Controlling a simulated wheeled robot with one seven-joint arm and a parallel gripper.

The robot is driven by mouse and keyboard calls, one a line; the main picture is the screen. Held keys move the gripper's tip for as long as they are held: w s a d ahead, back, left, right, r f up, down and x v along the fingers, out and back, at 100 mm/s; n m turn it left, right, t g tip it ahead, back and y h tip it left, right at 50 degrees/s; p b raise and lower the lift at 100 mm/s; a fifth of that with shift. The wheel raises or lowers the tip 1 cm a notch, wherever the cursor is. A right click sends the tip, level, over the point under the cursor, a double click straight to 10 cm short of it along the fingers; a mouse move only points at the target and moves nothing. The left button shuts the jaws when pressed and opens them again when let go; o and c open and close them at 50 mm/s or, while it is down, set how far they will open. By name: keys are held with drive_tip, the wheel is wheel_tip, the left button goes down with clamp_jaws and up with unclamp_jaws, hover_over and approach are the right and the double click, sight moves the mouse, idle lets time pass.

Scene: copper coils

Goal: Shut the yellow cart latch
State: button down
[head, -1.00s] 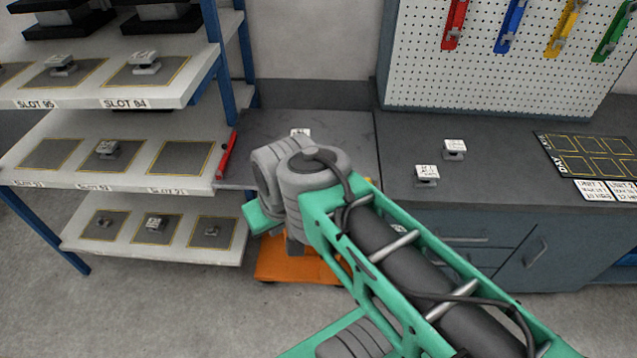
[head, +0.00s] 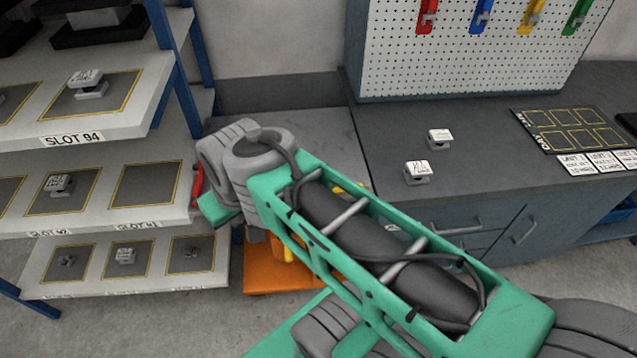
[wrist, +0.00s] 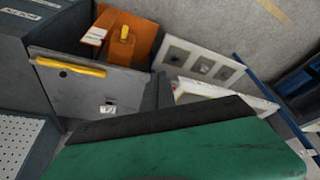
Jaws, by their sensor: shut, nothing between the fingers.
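A grey-topped cart (head: 322,135) with an orange base (head: 262,277) stands between the shelf and the bench. The yellow latch (wrist: 72,66) shows in the wrist view as a long bar along one edge of the grey top, on the bench side. In the head view only a bit of yellow (head: 350,187) shows past my arm; the rest is hidden. My gripper (wrist: 160,118) shows as a green body with a black edge low in the wrist view. It is shut and empty, apart from the latch. My arm hides its fingertips in the head view.
A red bar (head: 197,183) is on the shelf side of the cart. A yellow upright part (wrist: 124,34) stands on the orange base. A small white-topped piece (wrist: 108,107) sits on the grey top. Shelves (head: 110,212) stand left, the bench (head: 470,170) right.

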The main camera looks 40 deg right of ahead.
drive_tip(key=s+d+f+n+t+b, duration=0.1)
drive_tip(key=d+f+n, duration=0.4)
drive_tip(key=d, duration=0.8)
drive_tip(key=s+d+f+n+t+b, duration=0.2)
drive_tip(key=s+d+f+n+b, duration=0.2)
drive_tip(key=d, duration=0.9)
wheel_tip(320, 180, down, 3)
drive_tip(key=shift+d+f+n+y, duration=0.1)
drive_tip(key=shift+d+n+y, duration=0.2)
drive_tip(key=shift+d+n, duration=0.1)
drive_tip(key=shift+s, duration=0.1)
drive_tip(key=w+d+f+p, duration=0.1)
drive_tip(key=w+f, duration=0.7)
drive_tip(key=w, duration=0.1)
drive_tip(key=shift+w+d+p, duration=0.15)
drive_tip(key=shift+d+p, duration=0.2)
drive_tip(key=shift+p, duration=0.05)
drive_tip(key=shift+w+d, duration=0.1)
